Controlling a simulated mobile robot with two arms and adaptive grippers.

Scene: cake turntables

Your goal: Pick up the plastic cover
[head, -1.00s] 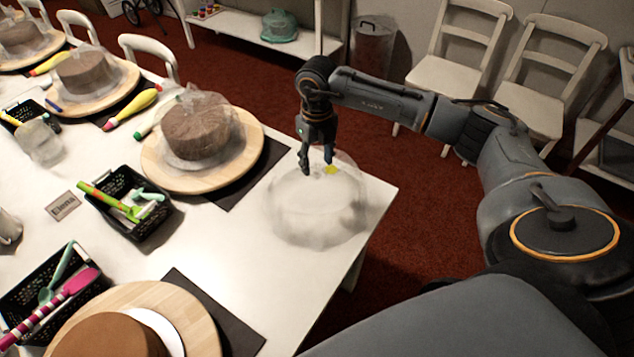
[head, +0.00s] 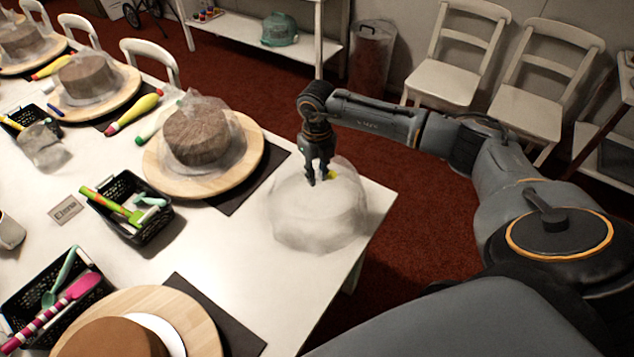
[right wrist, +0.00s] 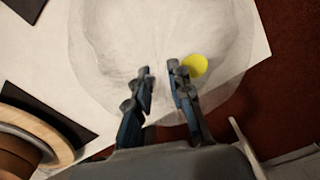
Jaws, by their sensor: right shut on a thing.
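The plastic cover (head: 312,222) is a clear, cloudy dome at the right corner of the white table. I cannot make out the pinched film itself. My left gripper is not in view.
A cake under clear film stands on a round wooden board (head: 245,172) left of the cover. A brown uncovered cake (head: 110,340) is at the front. Black baskets (head: 150,228) with tools stand further left. White chairs (head: 535,95) are beyond the table.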

